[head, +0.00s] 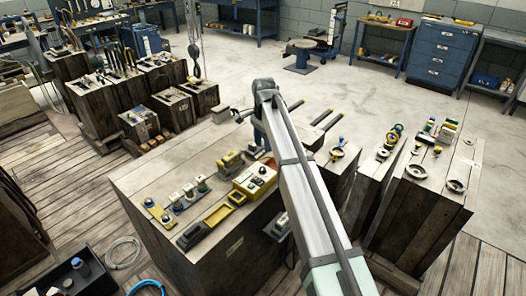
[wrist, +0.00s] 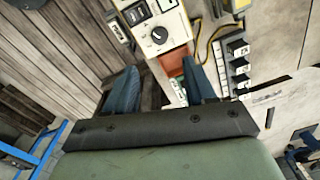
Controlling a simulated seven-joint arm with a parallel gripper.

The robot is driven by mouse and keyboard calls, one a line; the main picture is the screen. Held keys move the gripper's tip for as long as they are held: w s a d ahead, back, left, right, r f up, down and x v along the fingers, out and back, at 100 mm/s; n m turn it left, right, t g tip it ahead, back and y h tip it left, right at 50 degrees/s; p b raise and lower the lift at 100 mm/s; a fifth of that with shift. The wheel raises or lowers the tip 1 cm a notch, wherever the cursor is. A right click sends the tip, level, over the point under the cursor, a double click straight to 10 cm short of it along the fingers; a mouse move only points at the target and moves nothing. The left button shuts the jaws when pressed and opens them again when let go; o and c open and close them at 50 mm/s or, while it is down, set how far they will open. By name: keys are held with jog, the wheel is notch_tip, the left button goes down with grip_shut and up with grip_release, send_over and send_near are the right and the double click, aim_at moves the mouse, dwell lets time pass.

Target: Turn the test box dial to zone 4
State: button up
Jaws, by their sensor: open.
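The test box (head: 243,184) is a yellow-edged box on the wooden block bench, near its middle in the head view. In the wrist view the test box (wrist: 170,52) has a pale face with a round black dial (wrist: 159,35) bearing a light pointer mark. The zone markings are too small to read. In the head view my arm hides part of the bench.
Several switches stand in a row on the bench (head: 150,180), left of the test box. In the wrist view a row of black-topped switches (wrist: 237,62) and a yellow cable (wrist: 212,38) are close on the right.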

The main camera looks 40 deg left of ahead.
jog(key=shift+r, duration=1)
